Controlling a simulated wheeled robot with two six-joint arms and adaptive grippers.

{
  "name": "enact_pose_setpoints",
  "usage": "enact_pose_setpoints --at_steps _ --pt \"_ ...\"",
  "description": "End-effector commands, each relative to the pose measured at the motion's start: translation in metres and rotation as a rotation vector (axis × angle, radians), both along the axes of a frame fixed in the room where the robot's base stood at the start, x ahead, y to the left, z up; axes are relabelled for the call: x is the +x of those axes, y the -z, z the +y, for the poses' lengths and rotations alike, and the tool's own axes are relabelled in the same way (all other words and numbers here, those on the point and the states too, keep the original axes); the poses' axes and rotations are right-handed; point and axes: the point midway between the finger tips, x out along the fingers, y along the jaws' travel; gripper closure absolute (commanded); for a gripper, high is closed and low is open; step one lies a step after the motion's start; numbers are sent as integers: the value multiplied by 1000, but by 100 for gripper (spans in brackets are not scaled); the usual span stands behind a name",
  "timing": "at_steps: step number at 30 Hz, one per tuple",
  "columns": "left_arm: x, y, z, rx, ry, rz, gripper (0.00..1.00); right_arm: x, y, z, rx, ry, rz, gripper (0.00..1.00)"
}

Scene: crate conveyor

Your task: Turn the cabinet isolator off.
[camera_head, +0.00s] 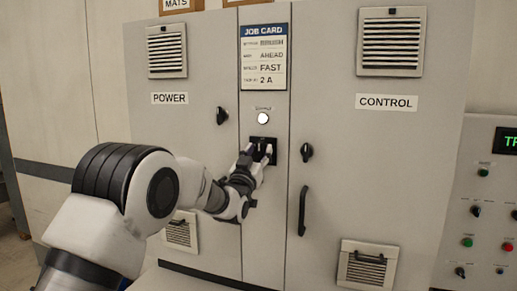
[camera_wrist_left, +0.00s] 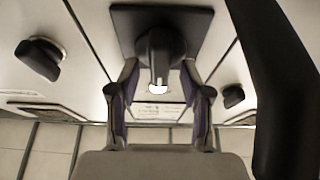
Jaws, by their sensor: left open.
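The isolator (camera_head: 273,145) is a black square plate with a turning handle on the narrow middle panel of the grey cabinet, below a round white lamp (camera_head: 263,119). In the left wrist view the plate (camera_wrist_left: 125,22) shows at the top, with its dark handle (camera_wrist_left: 159,50) standing out and lying along the picture's vertical. My left gripper (camera_head: 258,154) is at the isolator and hides part of it. In the wrist view the gripper (camera_wrist_left: 159,78) is open, one finger on each side of the handle's end. I cannot tell whether either finger touches it. My right gripper is not in view.
Black door knobs sit left (camera_head: 222,116) and right (camera_head: 306,152) of the isolator. A long black pull handle (camera_head: 302,210) stands out on the CONTROL door. A job card (camera_head: 264,57) hangs above. A button panel (camera_head: 487,210) is at far right.

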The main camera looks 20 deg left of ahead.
Motion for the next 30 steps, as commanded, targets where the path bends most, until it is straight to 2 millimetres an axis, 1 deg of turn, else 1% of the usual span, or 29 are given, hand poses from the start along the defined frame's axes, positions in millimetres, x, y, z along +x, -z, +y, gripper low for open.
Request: enact_pose_setpoints --at_steps 5,8,9,22,30 --pt "0 0 0 0 0 -1 55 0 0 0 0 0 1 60" --pt "0 0 0 0 0 -1 87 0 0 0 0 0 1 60" --pt "0 0 0 0 0 -1 100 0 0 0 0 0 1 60" --pt "0 1 0 -30 -1 1 100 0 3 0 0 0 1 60" --pt "0 4 1 -161 -1 7 100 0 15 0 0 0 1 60"
